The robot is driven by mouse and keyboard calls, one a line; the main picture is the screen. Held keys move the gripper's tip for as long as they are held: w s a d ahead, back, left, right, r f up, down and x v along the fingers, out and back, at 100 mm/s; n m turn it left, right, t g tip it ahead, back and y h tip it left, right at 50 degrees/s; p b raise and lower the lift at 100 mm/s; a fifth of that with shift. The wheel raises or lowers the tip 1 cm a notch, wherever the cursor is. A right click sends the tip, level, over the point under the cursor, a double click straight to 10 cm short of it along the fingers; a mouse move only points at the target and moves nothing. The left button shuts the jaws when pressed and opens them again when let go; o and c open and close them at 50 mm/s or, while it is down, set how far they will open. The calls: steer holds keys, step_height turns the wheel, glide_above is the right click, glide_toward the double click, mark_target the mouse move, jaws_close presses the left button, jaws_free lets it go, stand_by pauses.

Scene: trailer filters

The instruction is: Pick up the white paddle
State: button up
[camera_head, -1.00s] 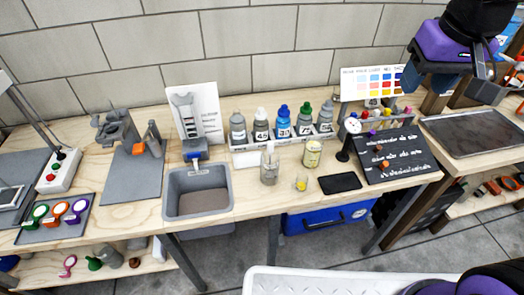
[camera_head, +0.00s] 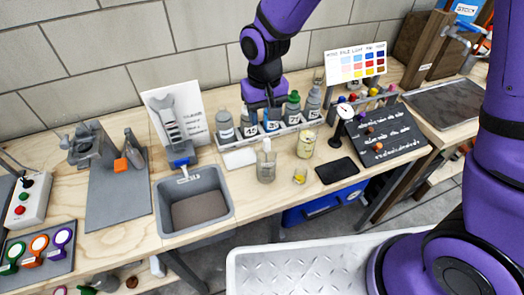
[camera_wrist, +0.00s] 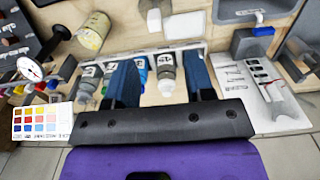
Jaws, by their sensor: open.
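I cannot pick out the white paddle with certainty. A pale upright piece (camera_head: 267,146) stands in a clear jar (camera_head: 266,172) at the middle of the bench; whether it is the paddle I cannot tell. In the wrist view the jar (camera_wrist: 153,14) is near the top edge, beyond the fingertips. My gripper (camera_head: 262,108) is over the bottle rack, behind the jar and apart from it. In the wrist view my gripper (camera_wrist: 161,65) has its two dark blue fingers spread, with bottles showing beyond the gap between them. It holds nothing.
Several bottles, including a green-capped one (camera_head: 292,109), stand in a rack around my gripper. A yellowish can (camera_head: 306,144), a dial gauge (camera_head: 344,113) and a black pad (camera_head: 337,170) are to the right. A grey sink (camera_head: 163,205) is left; coloured round paddles (camera_head: 38,244) lie further left.

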mark_target(267, 140)
step_height(267, 140, down, 5)
steer(key=shift+f, duration=0.1)
steer(key=shift+d+f, duration=0.2)
steer(key=shift+f, duration=1.15)
steer(key=shift+d+f, duration=0.2)
steer(key=shift+f, duration=1.15)
jaws_close()
steer(key=shift+r, duration=0.2)
